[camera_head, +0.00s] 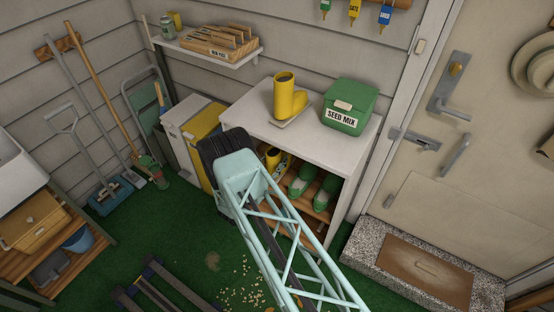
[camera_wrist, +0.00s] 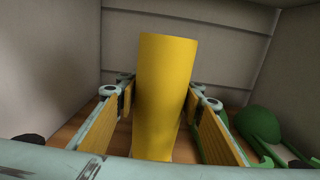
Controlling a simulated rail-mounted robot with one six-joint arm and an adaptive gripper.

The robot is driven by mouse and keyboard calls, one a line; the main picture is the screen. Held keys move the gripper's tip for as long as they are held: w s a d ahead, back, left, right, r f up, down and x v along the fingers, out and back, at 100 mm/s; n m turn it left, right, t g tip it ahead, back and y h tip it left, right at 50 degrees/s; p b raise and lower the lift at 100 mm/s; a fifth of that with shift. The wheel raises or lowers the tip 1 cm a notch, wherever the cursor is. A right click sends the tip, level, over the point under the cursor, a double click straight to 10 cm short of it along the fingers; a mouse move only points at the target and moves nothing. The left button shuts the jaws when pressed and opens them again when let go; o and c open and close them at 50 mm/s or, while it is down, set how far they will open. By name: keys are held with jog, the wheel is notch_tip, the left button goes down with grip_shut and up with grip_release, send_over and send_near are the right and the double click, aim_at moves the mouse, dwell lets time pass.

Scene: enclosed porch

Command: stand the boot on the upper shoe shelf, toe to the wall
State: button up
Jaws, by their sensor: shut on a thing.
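In the wrist view my gripper (camera_wrist: 165,105) is shut on a yellow boot (camera_wrist: 165,80), a pad on each side of its upright shaft. The boot also shows in the head view (camera_head: 272,157), inside the white shoe cabinet (camera_head: 330,140). Its foot is hidden, so I cannot tell where the toe points or whether the sole touches the wooden upper shelf (camera_head: 321,212). A second yellow boot (camera_head: 290,99) stands on the cabinet top.
Green shoes (camera_head: 302,184) sit on the shelf right of the held boot; one shows close to the right finger in the wrist view (camera_wrist: 264,125). A green seed box (camera_head: 349,104) stands on the cabinet top. Bins (camera_head: 192,125) stand left of the cabinet.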

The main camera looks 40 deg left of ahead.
aim_at(269, 168)
jog(key=shift+f, duration=0.25)
jog(key=o, duration=1.3)
jog(key=shift+r, duration=0.1)
jog(key=shift+s, duration=0.15)
jog(key=s, duration=0.4)
jog(key=s+d, duration=0.1)
jog(key=s, duration=0.2)
jog(key=s+p, duration=0.1)
jog(key=s, duration=0.3)
jog(key=shift+s+d, duration=0.15)
jog(key=shift+s, duration=0.15)
